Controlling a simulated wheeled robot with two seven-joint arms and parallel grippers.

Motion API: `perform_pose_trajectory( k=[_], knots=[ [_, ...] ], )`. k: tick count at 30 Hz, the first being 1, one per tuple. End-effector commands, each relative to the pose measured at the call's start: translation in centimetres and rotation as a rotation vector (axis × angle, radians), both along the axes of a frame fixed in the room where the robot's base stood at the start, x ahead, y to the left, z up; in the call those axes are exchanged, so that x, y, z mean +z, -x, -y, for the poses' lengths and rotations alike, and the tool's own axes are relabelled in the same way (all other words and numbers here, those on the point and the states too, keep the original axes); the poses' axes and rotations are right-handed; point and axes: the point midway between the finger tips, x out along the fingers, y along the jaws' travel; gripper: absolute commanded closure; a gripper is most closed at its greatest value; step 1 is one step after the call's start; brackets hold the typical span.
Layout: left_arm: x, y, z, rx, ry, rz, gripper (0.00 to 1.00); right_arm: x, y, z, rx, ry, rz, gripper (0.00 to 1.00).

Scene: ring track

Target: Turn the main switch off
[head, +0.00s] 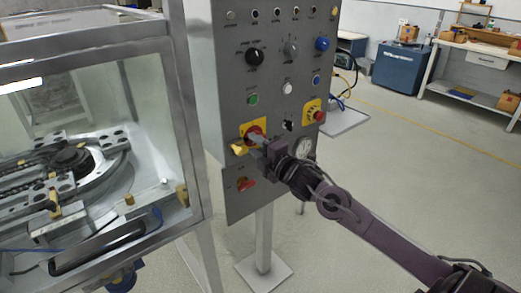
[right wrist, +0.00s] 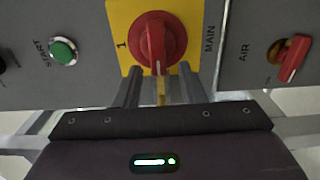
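The main switch (right wrist: 157,40) is a red rotary knob on a yellow plate marked 1 and MAIN. In the right wrist view its handle stands vertical, with a pale mark at its lower end; the 1 is to its left. In the head view the switch (head: 252,133) is on the grey panel, partly hidden by my right gripper (head: 259,139). That gripper's fingers (right wrist: 159,75) are apart, one on each side of the handle's lower end, with a gap visible between them. I cannot tell whether they touch it. My left gripper is not in view.
The green START button (right wrist: 63,51) and the red AIR handle (right wrist: 293,60) flank the switch. A red stop button (head: 319,115) and a gauge (head: 304,147) are nearby. A glazed machine enclosure (head: 184,90) stands left.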

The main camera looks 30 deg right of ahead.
Motion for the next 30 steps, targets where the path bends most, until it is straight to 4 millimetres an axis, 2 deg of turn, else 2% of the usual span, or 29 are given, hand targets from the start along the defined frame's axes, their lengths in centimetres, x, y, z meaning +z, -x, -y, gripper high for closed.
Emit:
perform_pose_trajectory(
  k=[18, 30],
  knots=[
    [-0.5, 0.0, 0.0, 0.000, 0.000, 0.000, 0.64, -0.2, 6.8, 0.5, 0.001, -0.001, -0.003, 0.64],
    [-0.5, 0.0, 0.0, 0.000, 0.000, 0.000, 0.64, 0.0, 7.6, 0.6, 0.000, 0.001, 0.000, 0.64]
  ],
)
